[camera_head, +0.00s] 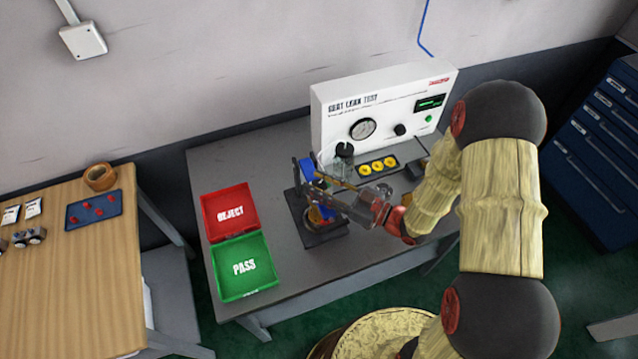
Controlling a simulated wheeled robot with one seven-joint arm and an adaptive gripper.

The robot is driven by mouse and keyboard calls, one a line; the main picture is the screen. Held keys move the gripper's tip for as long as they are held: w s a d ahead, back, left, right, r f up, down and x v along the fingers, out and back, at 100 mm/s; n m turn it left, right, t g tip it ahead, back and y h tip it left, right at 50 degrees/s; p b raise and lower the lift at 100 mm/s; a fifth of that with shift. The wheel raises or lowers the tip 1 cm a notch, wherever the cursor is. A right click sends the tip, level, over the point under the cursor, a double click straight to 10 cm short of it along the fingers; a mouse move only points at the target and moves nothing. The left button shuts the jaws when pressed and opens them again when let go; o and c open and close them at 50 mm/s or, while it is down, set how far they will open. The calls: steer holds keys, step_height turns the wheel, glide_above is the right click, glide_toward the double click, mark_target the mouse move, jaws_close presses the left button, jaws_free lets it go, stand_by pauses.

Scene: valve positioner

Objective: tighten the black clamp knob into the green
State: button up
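A small test fixture with a black base (318,238) and blue parts (306,168) stands on the grey bench. A dark round knob (344,149) shows just behind it, in front of the white tester; I cannot tell for sure that it is the clamp knob. No green mark shows by it at this size. My gripper (325,190) reaches in from the right over the fixture and hides part of it. Its fingers are small and overlap the fixture, so I cannot tell whether they are open, shut or touching anything.
The white seat leak tester (385,100) stands behind the fixture, with a gauge, black dial and green display. A tray of yellow rings (378,168) lies before it. Red reject (229,212) and green pass (244,266) bins sit left. A wooden table (75,285) is further left.

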steer(key=o, duration=0.3)
steer(key=shift+o, duration=0.2)
steer(key=v, duration=1.2)
stand_by(0.6)
